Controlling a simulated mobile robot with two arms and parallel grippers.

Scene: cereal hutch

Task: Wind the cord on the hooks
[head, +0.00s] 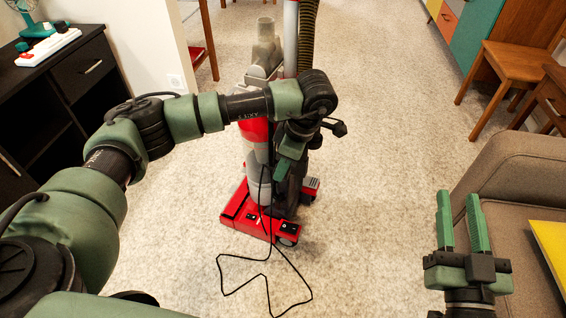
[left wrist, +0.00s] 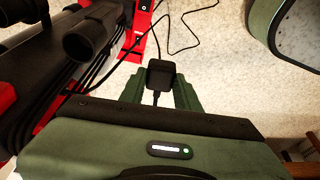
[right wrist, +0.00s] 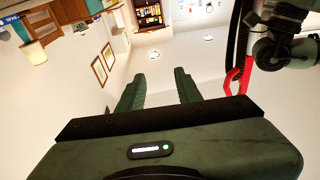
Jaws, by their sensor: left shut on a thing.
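A red and grey upright vacuum cleaner (head: 258,212) stands on the carpet in the middle of the head view. Its black cord (head: 268,285) trails in loose loops on the floor in front of it. My left gripper (head: 284,172) is beside the vacuum's body, partly hidden by my arm. In the left wrist view it is shut on the cord's black plug (left wrist: 158,74). Several dark cord strands (left wrist: 92,66) run along the vacuum's body there; the hooks are not clear. My right gripper (head: 459,196) is open and empty at the right, away from the vacuum.
A grey-brown sofa (head: 520,170) with a yellow item (head: 550,245) is at the right. A dark desk (head: 60,85) stands at the left and a wooden chair (head: 512,65) at the back right. Carpet between the vacuum and sofa is clear.

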